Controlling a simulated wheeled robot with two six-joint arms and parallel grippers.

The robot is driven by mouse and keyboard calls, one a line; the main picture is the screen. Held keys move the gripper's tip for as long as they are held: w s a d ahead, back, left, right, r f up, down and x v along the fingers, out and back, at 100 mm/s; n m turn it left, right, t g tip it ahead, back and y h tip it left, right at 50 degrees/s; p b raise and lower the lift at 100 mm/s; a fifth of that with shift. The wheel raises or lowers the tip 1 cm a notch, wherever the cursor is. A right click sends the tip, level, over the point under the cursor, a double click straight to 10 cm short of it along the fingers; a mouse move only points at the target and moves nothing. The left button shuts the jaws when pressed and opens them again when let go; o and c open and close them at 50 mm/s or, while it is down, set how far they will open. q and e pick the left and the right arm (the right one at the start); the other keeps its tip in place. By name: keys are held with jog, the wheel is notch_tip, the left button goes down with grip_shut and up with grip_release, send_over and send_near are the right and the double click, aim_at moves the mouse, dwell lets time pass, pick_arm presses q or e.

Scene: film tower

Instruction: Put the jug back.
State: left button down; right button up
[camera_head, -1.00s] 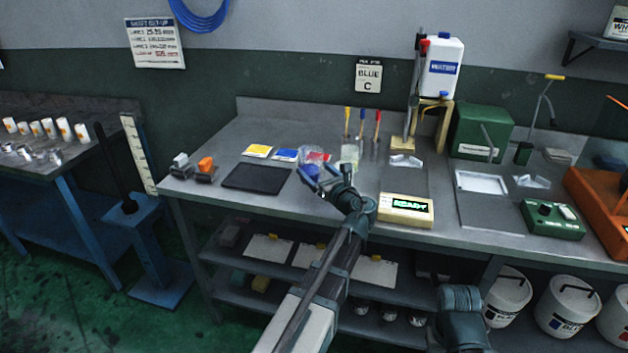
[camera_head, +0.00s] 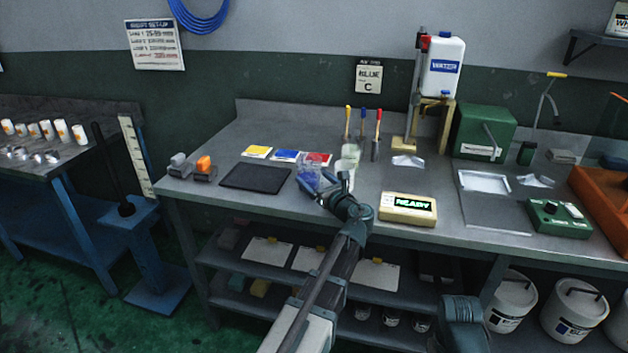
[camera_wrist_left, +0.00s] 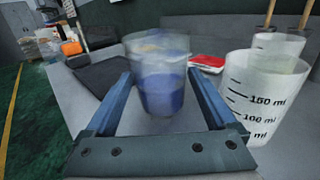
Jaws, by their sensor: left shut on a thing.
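The jug (camera_wrist_left: 160,85) is a clear cup with blue liquid in its lower part. In the left wrist view it stands upright between the fingers of my left gripper (camera_wrist_left: 162,95), which is shut on it. In the head view the jug (camera_head: 307,176) shows at the tips of my left gripper (camera_head: 325,186), over the bench right of the black pad. Whether its base touches the bench is not clear. A second, pale measuring cup (camera_wrist_left: 262,105) with ml marks stands close to the right of the gripper. My right gripper is out of view.
A black pad (camera_head: 256,177) and yellow, blue and red cards (camera_head: 257,152) lie to the left and behind. Upright-handled tools (camera_head: 376,135) stand behind the cups. A yellow READY scale (camera_head: 407,209) is to the right. The bench's front edge is close.

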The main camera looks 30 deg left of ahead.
pick_arm(q)
grip_release()
jog(key=shift+r+p, duration=0.25)
jog(key=shift+p, duration=0.1)
jog(key=v, duration=1.2)
jog(key=shift+f, duration=0.15)
